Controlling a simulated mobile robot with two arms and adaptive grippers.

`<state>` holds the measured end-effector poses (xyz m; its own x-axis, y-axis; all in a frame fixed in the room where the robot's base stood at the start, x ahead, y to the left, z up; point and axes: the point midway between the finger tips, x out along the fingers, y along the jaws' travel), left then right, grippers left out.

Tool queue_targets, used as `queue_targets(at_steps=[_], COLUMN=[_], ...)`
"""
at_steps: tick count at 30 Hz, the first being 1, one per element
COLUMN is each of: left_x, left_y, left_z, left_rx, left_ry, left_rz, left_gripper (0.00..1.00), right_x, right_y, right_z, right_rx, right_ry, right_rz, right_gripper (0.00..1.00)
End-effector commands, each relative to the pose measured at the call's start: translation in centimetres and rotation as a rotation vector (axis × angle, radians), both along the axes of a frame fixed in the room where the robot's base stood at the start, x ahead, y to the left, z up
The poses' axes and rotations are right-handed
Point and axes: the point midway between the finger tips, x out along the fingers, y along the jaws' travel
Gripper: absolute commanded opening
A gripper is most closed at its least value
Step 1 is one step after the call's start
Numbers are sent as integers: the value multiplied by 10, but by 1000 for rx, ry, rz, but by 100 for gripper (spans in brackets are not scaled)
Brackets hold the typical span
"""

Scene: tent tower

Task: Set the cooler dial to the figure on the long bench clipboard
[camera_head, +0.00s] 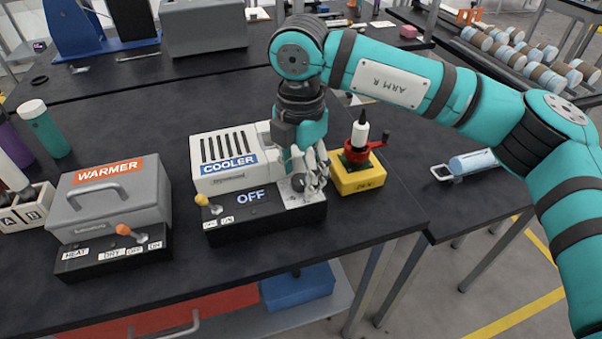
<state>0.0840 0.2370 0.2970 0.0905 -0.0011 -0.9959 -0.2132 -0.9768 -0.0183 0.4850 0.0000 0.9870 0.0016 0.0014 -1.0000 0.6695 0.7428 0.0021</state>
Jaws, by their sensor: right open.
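The white cooler (222,180) stands on a black base on the dark bench, and its display (251,197) reads OFF. Its yellow-knobbed lever (202,200) leans left, above small OFF and ON labels. My right gripper (312,182) points down over the white panel (304,199) at the cooler's right end, its fingers open around the dial area. The fingers hide most of the dial, so its setting cannot be read, nor whether they touch it. I cannot make out a clipboard in this view. My left gripper is not in view.
The grey warmer (110,200) with an orange-knobbed lever (124,230) stands left of the cooler. A yellow box with a red crank (358,178) stands close right of my gripper. A green bottle (45,130) is at the left.

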Motion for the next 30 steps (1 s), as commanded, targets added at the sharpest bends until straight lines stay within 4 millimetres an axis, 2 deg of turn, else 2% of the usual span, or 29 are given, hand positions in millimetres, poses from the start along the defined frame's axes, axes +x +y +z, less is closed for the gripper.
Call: queue_targets(at_steps=[6, 12, 18, 30], left_x=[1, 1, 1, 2], left_y=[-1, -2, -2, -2], left_z=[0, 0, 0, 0], left_rx=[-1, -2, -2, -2], left_ry=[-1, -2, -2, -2], left_rz=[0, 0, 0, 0], left_gripper=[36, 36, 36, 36], right_x=[0, -1, -2, -2], right_y=[0, -1, -1, -1], right_z=[35, 60, 69, 69], right_rx=[2, 0, -1, -1], right_ry=[-4, -1, 1, 1], right_rz=[-1, 0, 0, 1], right_gripper=[55, 55, 55, 55])
